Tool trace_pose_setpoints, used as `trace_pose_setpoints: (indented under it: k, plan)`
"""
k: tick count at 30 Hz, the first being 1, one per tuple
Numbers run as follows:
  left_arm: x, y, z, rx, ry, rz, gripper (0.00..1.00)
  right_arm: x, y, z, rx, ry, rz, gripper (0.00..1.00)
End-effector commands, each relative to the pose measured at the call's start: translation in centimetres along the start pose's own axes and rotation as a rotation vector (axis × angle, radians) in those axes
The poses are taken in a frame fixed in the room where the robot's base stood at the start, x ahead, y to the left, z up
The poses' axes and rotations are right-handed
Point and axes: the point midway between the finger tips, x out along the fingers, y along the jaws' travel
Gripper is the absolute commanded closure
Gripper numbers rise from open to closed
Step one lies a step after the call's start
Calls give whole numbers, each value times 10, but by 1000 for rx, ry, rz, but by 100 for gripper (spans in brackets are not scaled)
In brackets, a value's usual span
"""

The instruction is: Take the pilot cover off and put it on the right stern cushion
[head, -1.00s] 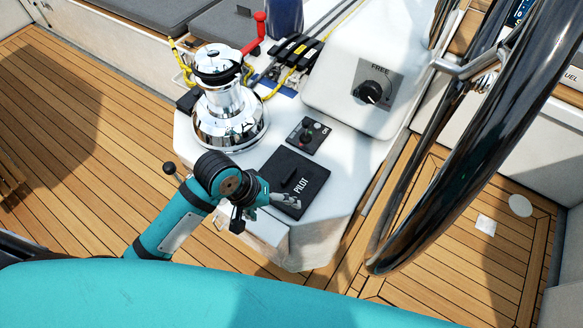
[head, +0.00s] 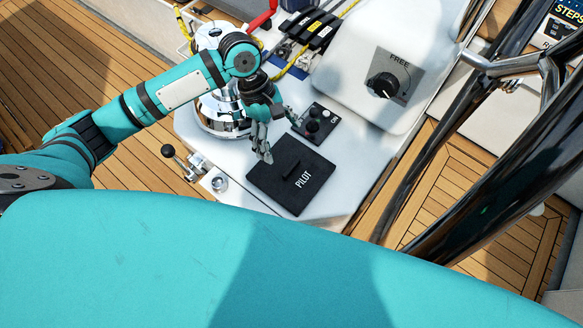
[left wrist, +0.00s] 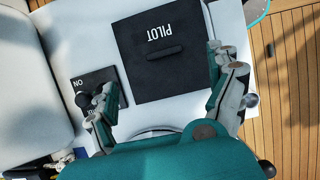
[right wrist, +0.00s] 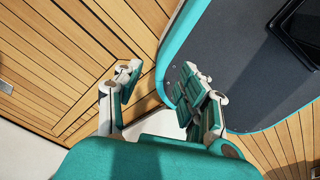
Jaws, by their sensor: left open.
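The pilot cover (head: 292,189) is a flat black square with a raised bar and the word PILOT. It lies on the white console (head: 345,192). My left gripper (head: 282,139) hangs just beyond its far left edge, between the chrome winch and a small switch panel. In the left wrist view, the cover (left wrist: 152,82) lies ahead of the spread, empty fingers (left wrist: 163,69). I see no contact with its bar. My right gripper (right wrist: 160,73) is open and empty above wooden deck. I cannot make out the right stern cushion in any view.
The chrome winch (head: 217,118) stands left of the cover, partly behind my left arm. The switch panel (head: 317,122) and a white housing with a FREE knob (head: 384,85) lie beyond it. The dark steering wheel rim (head: 470,200) crosses the right side. Wooden deck (head: 40,90) is clear at left.

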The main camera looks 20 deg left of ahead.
Motion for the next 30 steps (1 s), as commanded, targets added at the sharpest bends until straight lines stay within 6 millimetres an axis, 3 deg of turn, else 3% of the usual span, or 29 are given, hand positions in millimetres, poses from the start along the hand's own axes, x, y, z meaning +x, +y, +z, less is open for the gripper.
trace_pose_setpoints:
  k: [4, 12, 21, 30]
  plan:
    - [29, -1, 1, 0, -2, -3, 10, 0, 1, -3, 0, 4, 1, 60]
    - [50, -1, 0, 1, -1, 0, 10, 0, 3, -19, 0, 30, 4, 60]
    - [91, -6, -3, 1, -1, 0, 10, -2, 7, -18, -1, 28, 8, 60]
    - [99, -6, -4, 2, 1, 2, 10, -2, 7, -13, 0, 20, 8, 60]
